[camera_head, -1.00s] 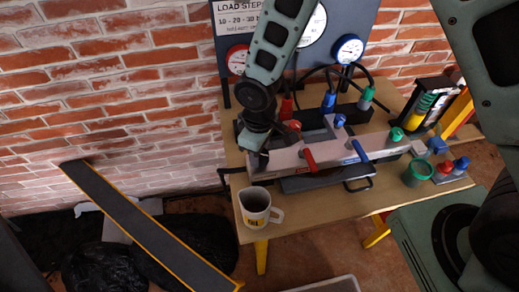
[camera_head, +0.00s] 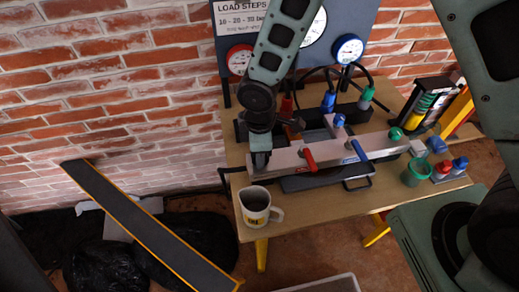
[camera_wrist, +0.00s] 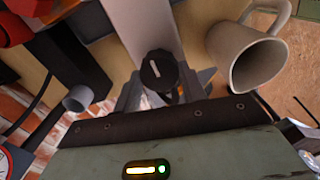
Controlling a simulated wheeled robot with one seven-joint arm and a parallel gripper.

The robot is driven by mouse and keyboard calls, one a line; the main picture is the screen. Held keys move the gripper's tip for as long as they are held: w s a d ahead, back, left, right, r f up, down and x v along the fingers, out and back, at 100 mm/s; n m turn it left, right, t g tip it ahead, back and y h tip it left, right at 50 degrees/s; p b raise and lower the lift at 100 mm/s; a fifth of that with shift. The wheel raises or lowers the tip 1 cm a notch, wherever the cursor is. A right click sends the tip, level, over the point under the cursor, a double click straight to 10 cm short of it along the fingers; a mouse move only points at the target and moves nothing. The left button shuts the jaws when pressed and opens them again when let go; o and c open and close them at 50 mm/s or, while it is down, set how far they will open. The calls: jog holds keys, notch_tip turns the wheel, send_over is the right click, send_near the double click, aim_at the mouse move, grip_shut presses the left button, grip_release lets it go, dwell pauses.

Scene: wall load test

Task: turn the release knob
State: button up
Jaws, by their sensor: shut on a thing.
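The release knob (camera_wrist: 160,72) is a black round knob with a white pointer line, on the end of a pale grey bar; it shows in the wrist view. The grey bar (camera_head: 332,155) lies across the bench with a red lever (camera_head: 309,159) and a blue lever (camera_head: 359,151) on it. My gripper (camera_head: 261,162) is at the bar's left end, where it hides the knob in the head view. In the wrist view my gripper (camera_wrist: 160,97) is shut on the knob, its fingers partly hidden behind the knob and the wrist edge.
A mug (camera_head: 255,205) stands close by at the bench's front left corner and also shows in the wrist view (camera_wrist: 258,55). Gauges (camera_head: 348,48) and hoses stand behind the bar. A green cup (camera_head: 416,171) stands at the right. A brick wall (camera_head: 110,100) is behind.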

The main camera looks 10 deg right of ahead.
dwell(0.3)
jog(key=o, duration=1)
jog(key=shift+r, duration=0.15)
notch_tip(320, 180, up, 17)
jog(key=shift+s+r, duration=0.1)
jog(key=s+d+r+m, duration=0.1)
jog(key=s+m, duration=0.2)
jog(key=s, duration=0.3)
jog(key=s+d+r+m, duration=0.1)
jog(key=s+d+m, duration=0.1)
jog(key=s, duration=0.3)
jog(key=s+d+r+m, duration=0.1)
jog(key=s+d+m, duration=0.1)
jog(key=s, duration=0.4)
jog(key=shift+s+d+r+m+y, duration=0.2)
jog(key=shift+s+m+y, duration=0.15)
jog(key=shift+m, duration=0.55)
